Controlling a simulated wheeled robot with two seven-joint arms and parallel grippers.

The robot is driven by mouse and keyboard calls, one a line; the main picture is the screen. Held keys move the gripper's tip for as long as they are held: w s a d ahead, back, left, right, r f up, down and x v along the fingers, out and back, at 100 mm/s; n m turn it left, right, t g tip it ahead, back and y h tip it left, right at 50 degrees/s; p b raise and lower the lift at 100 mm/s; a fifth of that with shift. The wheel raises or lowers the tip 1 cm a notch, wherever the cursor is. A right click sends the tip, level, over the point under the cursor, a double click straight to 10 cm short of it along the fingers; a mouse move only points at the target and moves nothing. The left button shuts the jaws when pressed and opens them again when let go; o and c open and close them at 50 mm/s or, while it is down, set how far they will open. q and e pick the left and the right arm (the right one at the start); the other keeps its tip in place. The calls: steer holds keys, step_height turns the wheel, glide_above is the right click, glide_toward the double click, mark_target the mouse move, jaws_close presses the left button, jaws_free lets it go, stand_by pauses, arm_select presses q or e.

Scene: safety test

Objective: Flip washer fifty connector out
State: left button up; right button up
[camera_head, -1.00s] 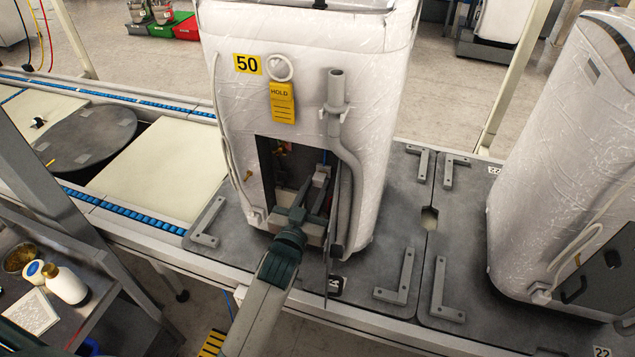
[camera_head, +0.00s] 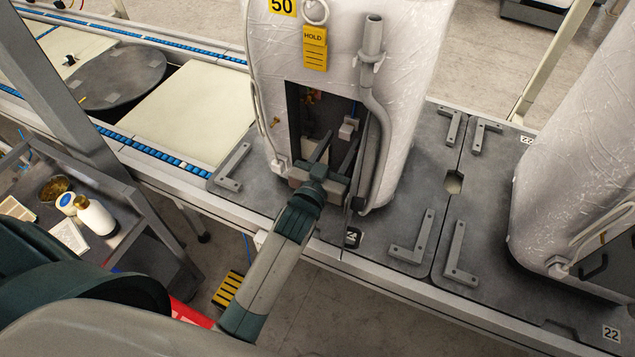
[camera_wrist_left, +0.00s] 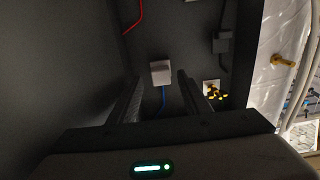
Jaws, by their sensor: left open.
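Washer fifty (camera_head: 415,110) is a white, plastic-wrapped machine with a "50" label (camera_head: 284,6) and a dark opening low in its near face. My left gripper (camera_head: 342,137) is at this opening, its two fingers apart, pointing inward. A small pale connector block (camera_head: 348,128) shows just beyond the fingertips. In the left wrist view, a white connector (camera_wrist_left: 161,72) with a blue cable below it lies ahead, in line with the gap between the fingers; nothing is held. Whether it is flipped out or in I cannot tell. My right gripper is not in view.
A thin dark panel edge and grey hose (camera_head: 378,130) stand close right of the gripper. A yellow "HOLD" tag (camera_head: 315,48) hangs above the opening. In the wrist view, a dark plug (camera_wrist_left: 222,42) and yellow-black part (camera_wrist_left: 214,90) sit right. Another washer (camera_head: 580,180) stands right.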

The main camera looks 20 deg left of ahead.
arm_select(q)
steer(key=s+b, duration=0.4)
steer(key=s, duration=1.2)
steer(key=shift+a, duration=0.2)
steer(key=s+d+f+m+g, duration=0.1)
steer(key=s+f+g, duration=0.15)
steer(key=f, duration=1.15)
steer(key=s+d+f+g, duration=0.1)
steer(key=s+f+g, duration=0.15)
steer(key=f, duration=1.05)
steer(key=s+f+m+g, duration=0.1)
steer(key=s+f+g, duration=0.15)
steer(key=f, duration=1.15)
steer(key=s+a+f+g, duration=0.3)
steer(key=s+f+g, duration=0.2)
steer(key=s+f, duration=0.9)
steer(key=s+a+f+g, duration=0.2)
steer(key=s+f, duration=0.3)
steer(key=s, duration=0.4)
steer(key=s+a+f+g, duration=0.2)
steer(key=s+f, duration=0.3)
steer(key=s, duration=0.4)
steer(key=shift+a+f+y, duration=0.2)
steer(key=shift+a+y, duration=0.1)
steer(key=shift+a, duration=0.6)
